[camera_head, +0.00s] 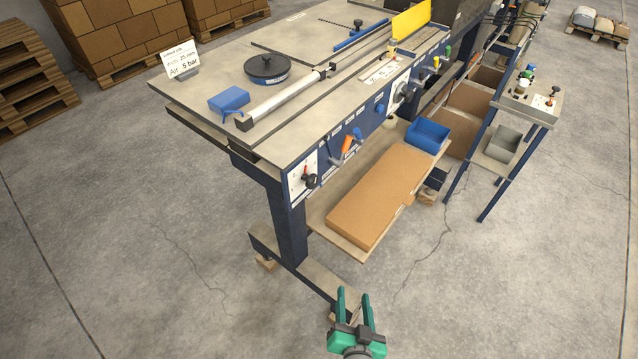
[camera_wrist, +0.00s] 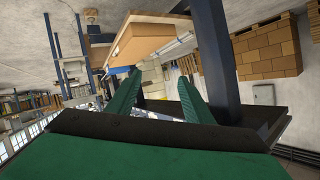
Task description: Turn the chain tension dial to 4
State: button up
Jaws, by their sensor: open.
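The laminating machine (camera_head: 225,75) has a dark blue front panel with several controls. A black and red knob on a white plate (camera_head: 309,181) sits at the panel's near left end. Another round dial on a white plate (camera_head: 402,91) sits farther along. The labels are too small to read, so I cannot tell which is the chain tension dial or its setting. My green gripper (camera_head: 354,293) is open and empty, low in front of the machine and well apart from the panel. In the wrist view, its two fingers (camera_wrist: 160,78) stand apart with nothing between them.
An orange lever (camera_head: 348,146) and a blue knob (camera_head: 379,109) are on the panel. A shelf below holds a cardboard stack (camera_head: 382,195) and a blue bin (camera_head: 427,136). A side stand (camera_head: 530,103) is at right. The floor in front is clear.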

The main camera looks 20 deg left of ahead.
jog(key=w+a+r+n+y, duration=0.35)
jog(key=w+r, duration=0.25)
jog(key=w, duration=0.2)
jog(key=n+g+y, duration=0.7)
jog(key=n+y, duration=0.3)
jog(key=n, duration=0.2)
send_near(315, 182)
jog(key=x, duration=0.8)
jog(key=shift+a+r, duration=0.1)
jog(key=shift+a, duration=0.25)
jog(key=shift+w, duration=0.1)
jog(key=c, duration=1)
